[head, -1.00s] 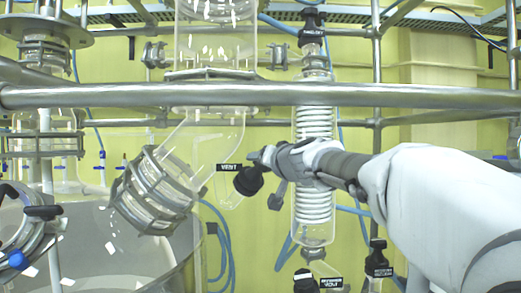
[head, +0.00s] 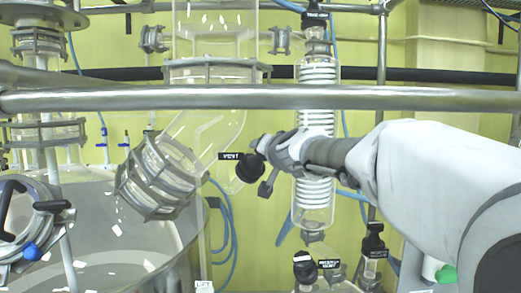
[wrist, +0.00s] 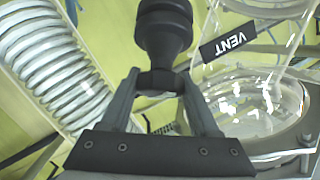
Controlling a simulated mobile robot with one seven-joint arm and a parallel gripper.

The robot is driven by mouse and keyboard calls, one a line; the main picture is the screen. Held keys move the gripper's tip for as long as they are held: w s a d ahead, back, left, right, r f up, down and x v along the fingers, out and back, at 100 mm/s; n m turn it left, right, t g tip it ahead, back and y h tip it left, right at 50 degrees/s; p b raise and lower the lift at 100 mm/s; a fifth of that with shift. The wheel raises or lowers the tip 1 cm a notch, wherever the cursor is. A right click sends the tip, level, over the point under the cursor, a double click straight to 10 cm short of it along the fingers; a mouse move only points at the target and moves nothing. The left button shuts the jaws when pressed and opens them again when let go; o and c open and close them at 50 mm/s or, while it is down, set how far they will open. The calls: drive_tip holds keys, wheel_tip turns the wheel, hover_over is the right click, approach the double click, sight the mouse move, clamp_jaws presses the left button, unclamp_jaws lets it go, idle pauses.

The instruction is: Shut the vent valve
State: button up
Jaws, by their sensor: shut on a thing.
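The vent valve (head: 249,168) has a black knob and sits beside a small black VENT label (head: 231,156) on glass piping. In the wrist view the black knob (wrist: 163,25) is at top centre, with the VENT label (wrist: 228,40) upside down to its right. My gripper (wrist: 158,82) is shut on the valve's black stem, one finger on each side, just below the wide knob. In the head view my gripper (head: 268,152) reaches the valve from the right. The fingers partly hide the valve, and I cannot tell its turn position.
A coiled glass condenser (head: 316,190) stands right behind my gripper. A horizontal metal rail (head: 400,98) crosses above my arm. A clamped glass flange (head: 160,178) is left of the valve. Other black-capped valves (head: 305,268) sit below right.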

drive_tip(key=o, duration=1.4)
drive_tip(key=b+v, duration=0.2)
drive_tip(key=v, duration=1.5)
drive_tip(key=shift+s+d, duration=0.1)
drive_tip(key=shift+s, duration=0.1)
